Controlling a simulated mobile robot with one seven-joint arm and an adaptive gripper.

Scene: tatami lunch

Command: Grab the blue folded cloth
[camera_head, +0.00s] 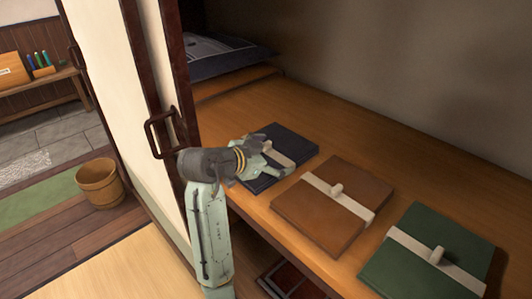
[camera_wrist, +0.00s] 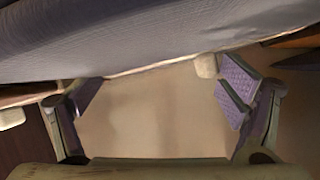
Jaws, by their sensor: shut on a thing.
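The blue folded cloth (camera_head: 296,136) is a flat, dark navy bundle with a pale band, lying on the wooden shelf. My gripper (camera_head: 268,158) is over its middle and near side and covers part of the band. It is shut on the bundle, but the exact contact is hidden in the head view. In the wrist view the purple pads of my gripper (camera_wrist: 162,92) stand on both sides of a pale beige surface. I cannot tell which part of the bundle this is.
A brown bundle (camera_head: 312,217) and a green bundle (camera_head: 415,269) lie to the right on the shelf (camera_head: 350,130). A patterned cushion (camera_head: 215,62) lies at the back. A sliding door (camera_head: 115,75) with a dark handle (camera_head: 153,137) stands close left of my arm.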

